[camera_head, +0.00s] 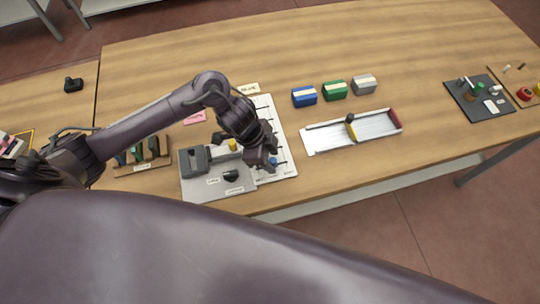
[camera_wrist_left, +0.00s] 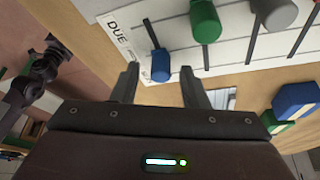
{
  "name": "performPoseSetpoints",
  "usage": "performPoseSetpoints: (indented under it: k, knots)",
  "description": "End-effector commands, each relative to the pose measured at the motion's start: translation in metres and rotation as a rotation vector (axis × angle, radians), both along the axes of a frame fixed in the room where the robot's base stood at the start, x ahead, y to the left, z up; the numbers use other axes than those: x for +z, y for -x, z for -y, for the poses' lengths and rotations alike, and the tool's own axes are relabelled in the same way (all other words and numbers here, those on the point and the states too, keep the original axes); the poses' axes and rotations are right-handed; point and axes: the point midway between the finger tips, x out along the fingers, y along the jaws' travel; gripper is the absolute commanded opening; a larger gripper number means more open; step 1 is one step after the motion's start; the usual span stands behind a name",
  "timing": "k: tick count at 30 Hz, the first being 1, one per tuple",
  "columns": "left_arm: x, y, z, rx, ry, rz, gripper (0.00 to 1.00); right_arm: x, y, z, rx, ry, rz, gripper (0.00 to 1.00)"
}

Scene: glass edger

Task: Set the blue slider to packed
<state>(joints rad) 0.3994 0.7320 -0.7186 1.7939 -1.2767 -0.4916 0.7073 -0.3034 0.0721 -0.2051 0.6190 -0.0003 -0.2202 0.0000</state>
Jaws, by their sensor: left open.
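A white slider board (camera_head: 284,132) lies on the table under my left arm, and it shows from close up in the left wrist view (camera_wrist_left: 236,52). The blue slider (camera_wrist_left: 158,64) has a blue knob beside a slot, near the board's "DUE" lettering; in the head view its knob (camera_head: 273,162) shows just past my gripper. A green knob (camera_wrist_left: 204,22) and a grey knob (camera_wrist_left: 275,12) sit on neighbouring slots. My left gripper (camera_wrist_left: 160,76) is open, its two fingertips on either side of the blue knob in the picture; contact cannot be told. Small labels by the knob are unreadable. My right gripper is not in view.
A grey device (camera_head: 200,190) stands left of the board. Blue (camera_head: 304,96), green (camera_head: 335,90) and grey (camera_head: 364,84) boxes stand behind a metal tray (camera_head: 375,130) to the right. A dark panel (camera_head: 485,108) lies farther right. Free table lies between tray and panel.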

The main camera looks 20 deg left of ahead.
Motion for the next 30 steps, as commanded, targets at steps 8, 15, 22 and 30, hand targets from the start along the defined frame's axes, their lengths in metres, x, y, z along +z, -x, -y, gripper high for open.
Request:
performPoseSetpoints:
  k: [8,15,22,30]
  knots:
    - [0.038,0.001,-0.016,0.0,-0.003,0.006,0.4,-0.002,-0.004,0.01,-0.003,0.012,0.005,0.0]
    - [0.066,0.004,-0.027,0.001,-0.003,0.002,0.4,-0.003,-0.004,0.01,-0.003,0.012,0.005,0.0]
    - [0.071,0.004,-0.028,0.0,-0.002,0.001,0.4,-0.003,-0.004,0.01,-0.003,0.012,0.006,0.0]
    - [0.07,0.004,-0.028,0.001,-0.002,-0.001,0.4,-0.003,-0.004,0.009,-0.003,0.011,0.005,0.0]
